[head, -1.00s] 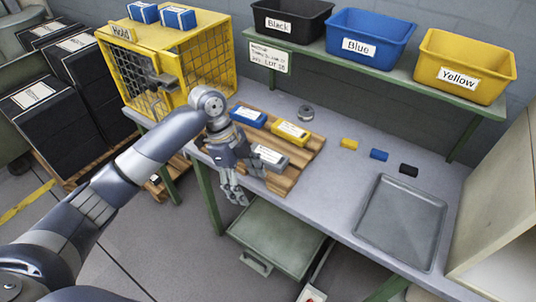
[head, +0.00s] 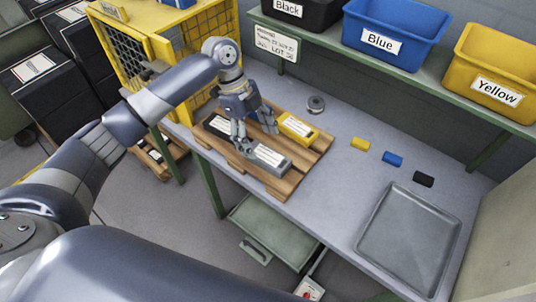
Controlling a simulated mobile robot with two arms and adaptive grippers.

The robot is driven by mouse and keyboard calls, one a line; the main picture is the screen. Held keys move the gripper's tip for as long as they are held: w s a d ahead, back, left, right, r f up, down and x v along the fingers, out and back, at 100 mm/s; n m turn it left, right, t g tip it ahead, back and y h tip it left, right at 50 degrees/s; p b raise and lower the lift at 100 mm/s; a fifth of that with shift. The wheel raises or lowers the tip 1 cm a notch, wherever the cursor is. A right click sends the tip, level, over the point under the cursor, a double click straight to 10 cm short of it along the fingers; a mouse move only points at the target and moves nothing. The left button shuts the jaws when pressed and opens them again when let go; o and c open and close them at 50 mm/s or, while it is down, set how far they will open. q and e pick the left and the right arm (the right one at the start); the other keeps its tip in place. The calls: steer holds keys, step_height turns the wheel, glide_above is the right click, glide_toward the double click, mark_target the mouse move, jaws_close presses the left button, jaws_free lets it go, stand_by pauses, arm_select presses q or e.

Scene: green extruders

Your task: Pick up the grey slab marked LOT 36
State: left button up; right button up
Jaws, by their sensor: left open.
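A grey slab (head: 271,159) with a white label lies on the wooden pallet (head: 284,187) on the workbench. Its label is too small to read. My left gripper (head: 250,142) is open and empty over the pallet. Its fingers point down at the left end of the grey slab, and I cannot tell whether they touch it. A yellow slab (head: 298,129) lies behind the grey one. A black slab (head: 217,125) shows to the left of the gripper. The blue slab on the pallet is hidden behind the gripper. My right gripper is not in view.
A metal tray (head: 408,238) lies on the bench at the right. Small yellow (head: 361,144), blue (head: 392,159) and black (head: 423,179) blocks and a round grey piece (head: 316,104) lie behind. A yellow mesh cage (head: 128,45) stands left. Labelled bins (head: 395,30) sit on a shelf.

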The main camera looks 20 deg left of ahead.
mark_target(267, 155)
arm_select(q)
steer(key=shift+d+f, duration=0.1)
steer(key=shift+f, duration=0.2)
steer(key=shift+d+f, duration=0.15)
steer(key=shift+f, duration=0.15)
steer(key=p+x, duration=0.1)
steer(key=x, duration=0.1)
steer(key=p+x, duration=0.1)
steer(key=x, duration=0.1)
steer(key=shift+w+d+f, duration=0.1)
steer(key=shift+w+f, duration=0.15)
steer(key=shift+f, duration=0.1)
steer(key=c, duration=1.3)
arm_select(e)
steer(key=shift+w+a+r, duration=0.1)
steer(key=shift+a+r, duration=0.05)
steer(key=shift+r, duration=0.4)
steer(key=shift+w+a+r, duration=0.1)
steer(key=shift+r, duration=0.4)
